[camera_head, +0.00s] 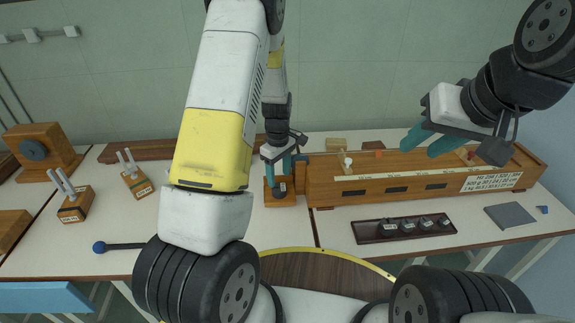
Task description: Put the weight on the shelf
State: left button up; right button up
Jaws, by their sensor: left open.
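My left gripper (278,172) reaches down from above, with its teal fingers open, over a small wooden shelf-like block (273,200) at the left end of a long wooden case. A small dark thing (282,188), which looks like a weight, sits on that block just under the fingers. I cannot tell if the fingers touch it. My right gripper (431,142) is open and empty, above the right half of the case.
The long wooden case (340,190) with a scale and a label fills the back right bench. A grey plate (510,215) lies at the right. A round wooden stool-like top (320,272) is in front.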

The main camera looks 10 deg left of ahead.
aim_at(279, 187)
pick_arm(q)
jog(key=s+d+r+m+t+h, duration=0.1)
jog(key=s+r+m+t, duration=0.3)
jog(key=r, duration=0.9)
jog(key=s+r+m+g+h, duration=0.15)
jog(key=s+r, duration=0.45)
jog(key=r, duration=0.7)
jog(key=s+r+m+t, duration=0.2)
jog(key=s+r+m, duration=0.1)
jog(key=s, duration=0.4)
jog(key=s+d+r+m+t, duration=0.1)
jog(key=s+r+m, duration=0.2)
jog(key=s, duration=0.4)
jog(key=shift+s+r+m+t, duration=0.15)
jog(key=shift+m+t, duration=0.2)
jog(key=shift+m, duration=0.3)
jog(key=shift+d, duration=0.1)
